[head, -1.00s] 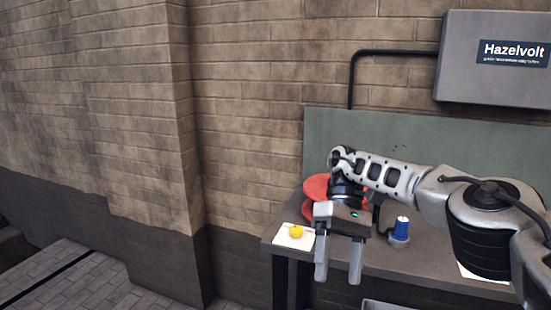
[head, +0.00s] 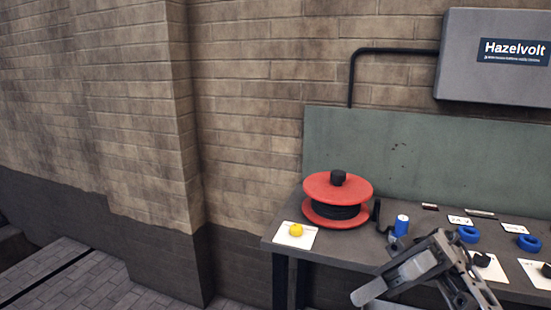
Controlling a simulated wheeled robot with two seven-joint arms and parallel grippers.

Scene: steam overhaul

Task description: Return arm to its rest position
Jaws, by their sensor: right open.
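My right gripper (head: 424,270) is at the lower right of the head view, in front of the bench's front edge. It is tilted, with its jaws apart and nothing seen between them. Most of my right arm is out of the picture. My left gripper is not in view.
A grey bench (head: 350,247) carries a red cable reel (head: 338,187), a yellow piece (head: 296,230) on a white card (head: 285,239), a blue-and-white can (head: 401,226) and blue rings (head: 468,235). A Hazelvolt box (head: 490,75) hangs above. Space left of the bench is free.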

